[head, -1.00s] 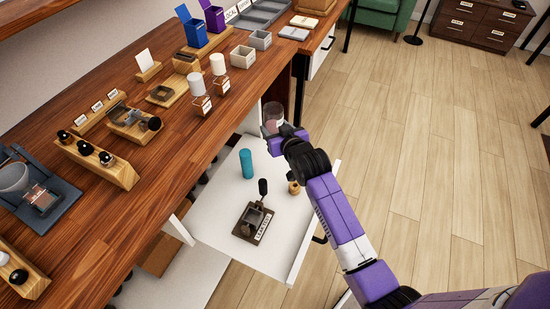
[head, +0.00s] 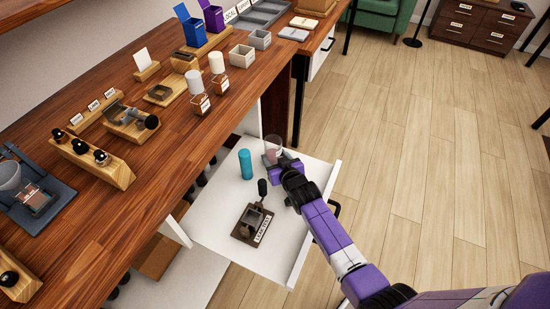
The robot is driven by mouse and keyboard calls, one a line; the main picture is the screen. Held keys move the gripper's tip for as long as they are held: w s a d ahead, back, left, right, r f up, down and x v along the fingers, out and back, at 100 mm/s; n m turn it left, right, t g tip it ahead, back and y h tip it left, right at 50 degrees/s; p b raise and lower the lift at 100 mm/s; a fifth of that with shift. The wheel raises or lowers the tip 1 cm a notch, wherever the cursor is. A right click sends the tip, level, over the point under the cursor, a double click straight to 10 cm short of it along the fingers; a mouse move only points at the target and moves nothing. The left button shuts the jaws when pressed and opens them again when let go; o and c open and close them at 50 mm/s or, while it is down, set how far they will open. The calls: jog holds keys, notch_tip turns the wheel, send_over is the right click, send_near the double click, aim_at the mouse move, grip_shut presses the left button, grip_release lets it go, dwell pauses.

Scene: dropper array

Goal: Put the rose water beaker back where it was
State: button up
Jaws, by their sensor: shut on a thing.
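The rose water beaker (head: 273,145) is a clear cup with a pinkish tint. It is upright at the far right part of the open white drawer (head: 211,228) in the head view. My gripper (head: 272,158) is shut on the beaker from the near side. The beaker's lower part is hidden by my gripper, so I cannot tell whether it touches the drawer floor.
In the drawer stand a teal cylinder (head: 246,164) and a dark leak test stand (head: 252,222) with a black-knobbed handle. The wooden counter (head: 150,190) on the left holds several bottles, racks and boxes. Open floor (head: 430,180) lies to the right.

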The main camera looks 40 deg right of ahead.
jog(key=shift+f, duration=0.15)
jog(key=o, duration=1.5)
jog(key=shift+o, duration=0.2)
jog(key=shift+s+r, duration=0.15)
jog(key=shift+r, duration=0.1)
jog(key=v, duration=1.2)
jog(key=shift+a+f+p, duration=0.1)
jog(key=shift+f+p, duration=0.05)
jog(key=shift+p, duration=0.25)
